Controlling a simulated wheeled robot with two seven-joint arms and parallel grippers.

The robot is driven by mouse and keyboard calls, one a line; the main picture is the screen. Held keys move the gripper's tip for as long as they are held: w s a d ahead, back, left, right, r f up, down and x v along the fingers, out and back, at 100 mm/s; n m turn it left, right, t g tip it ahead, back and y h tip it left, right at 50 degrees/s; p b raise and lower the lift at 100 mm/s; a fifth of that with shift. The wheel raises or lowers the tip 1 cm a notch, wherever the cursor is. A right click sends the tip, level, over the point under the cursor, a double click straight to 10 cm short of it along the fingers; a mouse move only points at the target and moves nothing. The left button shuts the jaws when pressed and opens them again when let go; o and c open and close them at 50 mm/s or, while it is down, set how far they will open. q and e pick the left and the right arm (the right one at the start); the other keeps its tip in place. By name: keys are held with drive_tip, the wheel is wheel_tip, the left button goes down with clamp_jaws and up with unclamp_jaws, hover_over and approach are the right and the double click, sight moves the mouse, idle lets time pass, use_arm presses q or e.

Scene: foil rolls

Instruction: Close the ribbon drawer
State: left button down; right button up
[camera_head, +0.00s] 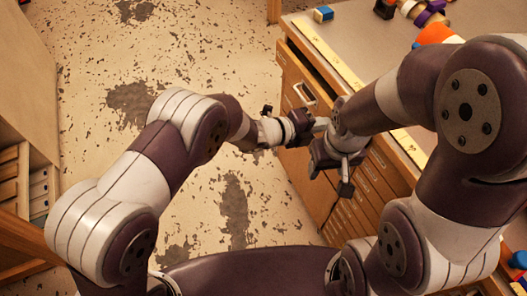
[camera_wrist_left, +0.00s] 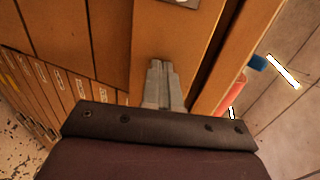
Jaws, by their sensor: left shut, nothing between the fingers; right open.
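The wooden drawer (camera_head: 296,84), with a pale metal handle (camera_head: 305,93), stands out from the cabinet (camera_head: 375,185), with a dark gap behind its front. I cannot read a label that names it as the ribbon drawer. My left gripper (camera_head: 321,123) is shut and empty at the drawer front, below the handle. In the left wrist view its closed fingers (camera_wrist_left: 163,72) point at the wooden drawer front (camera_wrist_left: 185,45); whether they touch is unclear. My right gripper (camera_head: 331,178) is open and empty beside the cabinet front, below the left one.
The worktop (camera_head: 365,30) carries a blue block (camera_head: 323,14) and colored rolls (camera_head: 430,14). Several small labelled drawers (camera_head: 350,215) line the cabinet below. The worn floor (camera_head: 230,60) on the left is clear. A shelf unit (camera_head: 22,110) stands at the far left.

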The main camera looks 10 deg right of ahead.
use_arm(q)
drive_tip(key=d, duration=0.2)
drive_tip(key=w+d+b, duration=0.1)
drive_tip(key=d, duration=0.1)
drive_tip(key=shift+w+f+b, duration=0.1)
drive_tip(key=shift+w+b, duration=0.05)
drive_tip(key=shift+b, duration=0.15)
drive_tip(key=shift+d+r, duration=0.1)
drive_tip(key=shift+r, duration=0.15)
use_arm(e)
drive_tip(key=shift+s+a+f, duration=0.1)
drive_tip(key=shift+a+f, duration=0.1)
drive_tip(key=shift+f, duration=0.95)
use_arm(q)
drive_tip(key=shift+r, duration=0.1)
use_arm(e)
drive_tip(key=shift+f, duration=0.1)
